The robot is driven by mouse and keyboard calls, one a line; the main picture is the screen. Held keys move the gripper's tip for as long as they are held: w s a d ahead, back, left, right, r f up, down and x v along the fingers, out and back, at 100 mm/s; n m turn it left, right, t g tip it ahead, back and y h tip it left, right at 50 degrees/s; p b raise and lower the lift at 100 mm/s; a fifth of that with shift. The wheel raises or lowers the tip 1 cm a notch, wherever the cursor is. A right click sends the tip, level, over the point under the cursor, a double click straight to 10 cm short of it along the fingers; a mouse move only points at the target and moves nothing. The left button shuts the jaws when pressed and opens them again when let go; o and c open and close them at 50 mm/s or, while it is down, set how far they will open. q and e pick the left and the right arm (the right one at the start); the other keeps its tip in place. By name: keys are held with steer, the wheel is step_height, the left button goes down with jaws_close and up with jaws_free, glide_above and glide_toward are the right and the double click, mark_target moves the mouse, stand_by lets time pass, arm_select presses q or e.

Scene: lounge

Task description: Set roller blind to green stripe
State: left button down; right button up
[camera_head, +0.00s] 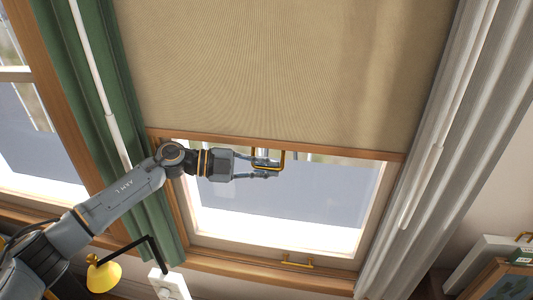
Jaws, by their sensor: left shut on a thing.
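The beige roller blind (270,70) hangs over the upper part of the window, its wooden bottom bar (350,152) tilted in the picture. A gold pull handle (283,160) hangs from this bar. My left gripper (267,165) comes in from the left and is shut on the handle, just below the bar. The fingers hide part of the handle. I cannot make out a green stripe marking beside the blind. My right gripper is not in view.
A green curtain (88,80) hangs at the left and a grey curtain (438,120) at the right. Bare glass (320,200) shows below the blind. A gold window handle (298,263) sits on the lower frame. A yellow lamp (103,275) stands at lower left.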

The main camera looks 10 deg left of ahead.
arm_select(q)
step_height(320, 180, down, 8)
steer(key=b, duration=0.2)
steer(key=shift+s, duration=0.1)
steer(key=c, duration=1.4)
jaws_free()
steer(key=shift+r, duration=0.1)
steer(key=v, duration=0.7)
steer(key=shift+a+r, duration=0.1)
steer(key=shift+a, duration=0.1)
